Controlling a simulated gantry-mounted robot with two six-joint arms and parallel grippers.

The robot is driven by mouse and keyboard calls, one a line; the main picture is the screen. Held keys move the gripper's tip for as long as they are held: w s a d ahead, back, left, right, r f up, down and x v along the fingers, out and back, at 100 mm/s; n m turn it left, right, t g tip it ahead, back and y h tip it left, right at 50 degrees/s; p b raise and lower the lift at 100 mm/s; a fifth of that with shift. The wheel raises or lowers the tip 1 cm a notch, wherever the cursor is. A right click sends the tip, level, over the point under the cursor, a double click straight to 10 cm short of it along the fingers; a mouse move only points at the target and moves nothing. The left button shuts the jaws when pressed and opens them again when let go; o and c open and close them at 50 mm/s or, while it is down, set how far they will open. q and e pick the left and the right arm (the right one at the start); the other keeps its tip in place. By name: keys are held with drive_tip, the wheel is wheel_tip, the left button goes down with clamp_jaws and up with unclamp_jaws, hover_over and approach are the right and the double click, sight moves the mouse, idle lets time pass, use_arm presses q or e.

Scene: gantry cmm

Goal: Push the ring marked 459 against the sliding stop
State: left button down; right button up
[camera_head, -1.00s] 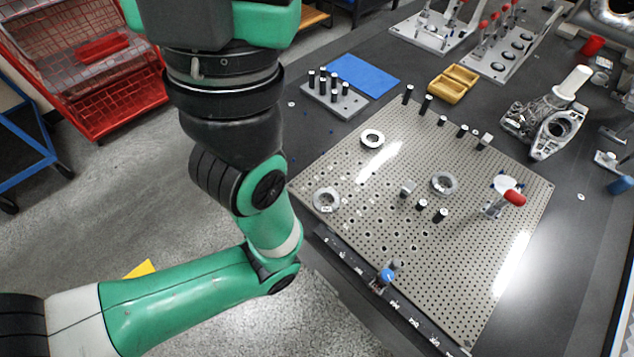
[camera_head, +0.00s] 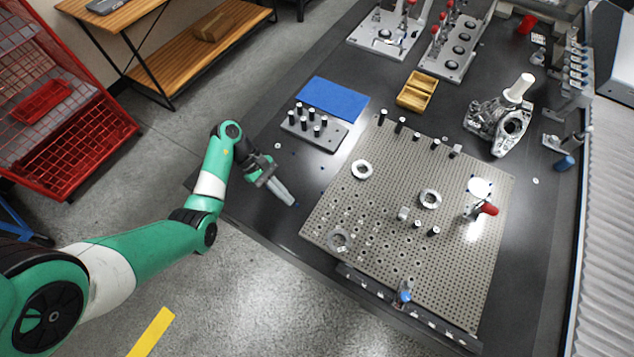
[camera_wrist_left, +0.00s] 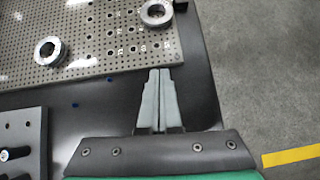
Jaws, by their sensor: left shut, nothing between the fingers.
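Three grey metal rings lie flat on the perforated plate (camera_head: 462,262): one at the upper left (camera_head: 354,170), one near the middle (camera_head: 423,203), one at the lower left (camera_head: 332,245). Their markings are too small to read, so I cannot tell which is 459. Two rings also show in the left wrist view, one at left (camera_wrist_left: 38,55) and one at the top (camera_wrist_left: 146,19). A small grey block (camera_head: 403,213) sits by the middle ring; I cannot tell if it is the sliding stop. My left gripper (camera_head: 292,203) is shut and empty, left of the plate, apart from the rings. My right gripper is not in view.
Black-topped pins stand on the plate, two (camera_head: 419,224) near the middle ring. A red-handled clamp (camera_head: 487,208) stands at right and a blue-knobbed part (camera_head: 404,292) at the front edge. A pin block (camera_head: 315,130) and blue mat (camera_head: 332,98) lie beyond my gripper.

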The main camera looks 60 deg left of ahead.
sight(320, 230)
use_arm(q)
drive_tip(key=b+x, duration=0.2)
drive_tip(key=shift+w+d+f+b, duration=0.1)
drive_tip(key=shift+d+f+b, duration=0.05)
drive_tip(key=shift+f+b, duration=0.2)
drive_tip(key=b+x, duration=0.2)
drive_tip(key=x, duration=0.5)
drive_tip(key=shift+d+r, duration=0.15)
drive_tip(key=d, duration=0.1)
drive_tip(key=w+d, duration=0.1)
drive_tip(key=d, duration=0.1)
drive_tip(key=shift+w+d+f, duration=0.25)
drive_tip(key=shift+w, duration=0.05)
drive_tip(key=shift+w+d, duration=0.2)
drive_tip(key=shift+d, duration=0.2)
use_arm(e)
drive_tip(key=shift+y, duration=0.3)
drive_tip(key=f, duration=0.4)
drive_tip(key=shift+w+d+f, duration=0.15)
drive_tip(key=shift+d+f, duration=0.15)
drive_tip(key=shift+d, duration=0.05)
use_arm(q)
drive_tip(key=shift+r, duration=0.1)
